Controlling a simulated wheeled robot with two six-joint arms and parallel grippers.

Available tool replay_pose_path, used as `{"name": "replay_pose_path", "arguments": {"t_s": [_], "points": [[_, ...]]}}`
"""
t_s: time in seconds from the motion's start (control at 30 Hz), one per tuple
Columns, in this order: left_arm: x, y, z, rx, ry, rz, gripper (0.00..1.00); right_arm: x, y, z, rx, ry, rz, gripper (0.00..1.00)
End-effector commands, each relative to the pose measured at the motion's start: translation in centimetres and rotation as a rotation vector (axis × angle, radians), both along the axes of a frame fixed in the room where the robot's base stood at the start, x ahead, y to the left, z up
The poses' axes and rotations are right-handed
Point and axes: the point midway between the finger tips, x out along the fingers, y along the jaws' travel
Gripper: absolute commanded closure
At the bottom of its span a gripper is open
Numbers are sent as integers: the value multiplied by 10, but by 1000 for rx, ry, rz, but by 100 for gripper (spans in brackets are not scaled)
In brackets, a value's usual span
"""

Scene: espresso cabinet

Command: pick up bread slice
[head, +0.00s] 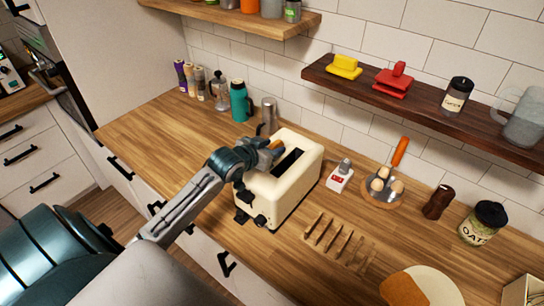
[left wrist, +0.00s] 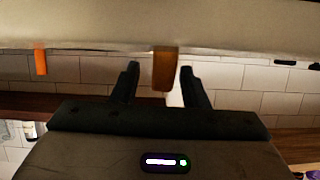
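A cream toaster (head: 296,180) stands on the wooden counter. A brown bread slice (head: 275,145) sticks up at its top, partly hidden by my left gripper (head: 260,155), which is over the toaster's near slot. In the left wrist view the bread slice (left wrist: 164,68) shows edge-on between the two black fingers of my left gripper (left wrist: 159,84). Gaps show on both sides of it, so the fingers are open around it and not pressed on it. The slice's lower part is hidden. My right gripper is in neither view.
A slotted wooden rack (head: 338,242) lies in front of the toaster. A teal bottle (head: 240,101) stands behind. A dark shelf (head: 430,105) hangs above. The counter left of the toaster is clear.

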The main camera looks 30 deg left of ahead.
Motion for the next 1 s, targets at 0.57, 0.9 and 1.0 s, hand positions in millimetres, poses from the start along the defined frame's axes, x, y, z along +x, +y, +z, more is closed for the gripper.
{"name": "replay_pose_path", "arguments": {"t_s": [0.57,0.9,1.0], "points": [[0,0,0,0,-1,0,100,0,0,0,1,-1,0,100],[1,0,31,4,-7,-3,100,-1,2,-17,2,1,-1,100],[0,0,53,5,-9,-3,100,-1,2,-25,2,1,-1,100]]}}
